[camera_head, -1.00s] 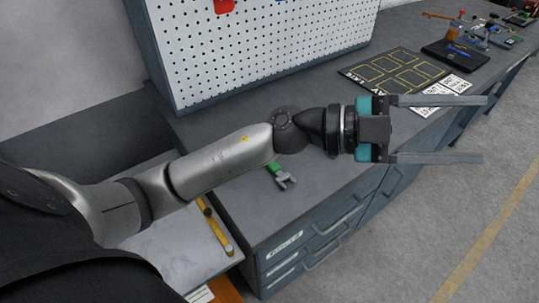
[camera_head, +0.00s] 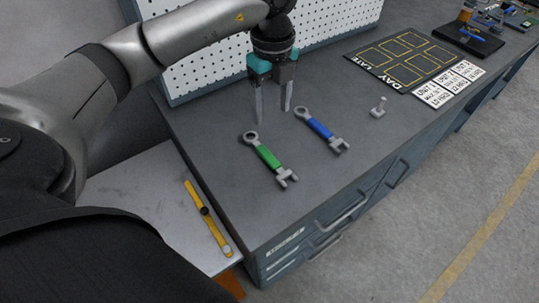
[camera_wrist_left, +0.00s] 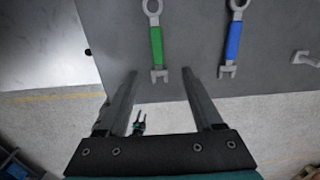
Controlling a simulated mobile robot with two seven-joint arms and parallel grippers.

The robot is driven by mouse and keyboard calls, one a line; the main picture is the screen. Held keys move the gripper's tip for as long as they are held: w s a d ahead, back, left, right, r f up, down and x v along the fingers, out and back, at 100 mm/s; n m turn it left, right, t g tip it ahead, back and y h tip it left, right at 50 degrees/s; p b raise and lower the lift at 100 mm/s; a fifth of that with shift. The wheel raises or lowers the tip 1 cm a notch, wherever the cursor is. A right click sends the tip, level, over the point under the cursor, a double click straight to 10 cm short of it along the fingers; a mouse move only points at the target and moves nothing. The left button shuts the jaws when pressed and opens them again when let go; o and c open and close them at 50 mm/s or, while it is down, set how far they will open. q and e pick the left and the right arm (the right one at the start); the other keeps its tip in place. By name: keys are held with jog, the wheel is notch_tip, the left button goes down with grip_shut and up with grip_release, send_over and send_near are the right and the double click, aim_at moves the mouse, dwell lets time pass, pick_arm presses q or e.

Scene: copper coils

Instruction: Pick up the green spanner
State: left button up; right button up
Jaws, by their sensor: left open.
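The green spanner (camera_head: 269,158) lies flat on the grey bench top, near its left front corner. It has a ring end toward the back left and an open jaw toward the front right. It also shows in the left wrist view (camera_wrist_left: 157,46), upper middle. My left gripper (camera_head: 272,116) points down above the bench, behind the green spanner. Its fingers are apart with nothing between them. In the left wrist view the fingers (camera_wrist_left: 157,78) reach toward the green spanner, whose jaw end lies between their tips in the picture.
A blue spanner (camera_head: 320,129) lies just right of the green one. A small grey fitting (camera_head: 379,107) stands further right. A black mat with yellow outlines (camera_head: 397,61) and printed cards (camera_head: 447,84) lie beyond. A white pegboard (camera_head: 205,78) rises behind. A yellow tool (camera_head: 208,217) lies on a lower surface.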

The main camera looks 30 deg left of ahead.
pick_arm(q)
jog(key=b, duration=0.1)
send_over(269, 157)
jog(key=f, duration=0.9)
jog(key=shift+w+d, duration=0.15)
jog(key=shift+w, duration=0.15)
jog(key=shift+s+f+b, duration=0.15)
jog(key=shift+f+b, duration=0.2)
jog(key=shift+f, duration=1)
jog(key=shift+s+f+b, duration=0.1)
jog(key=shift+f+b, duration=0.2)
jog(key=shift+f, duration=1.05)
grip_shut()
jog(key=shift+r, duration=0.1)
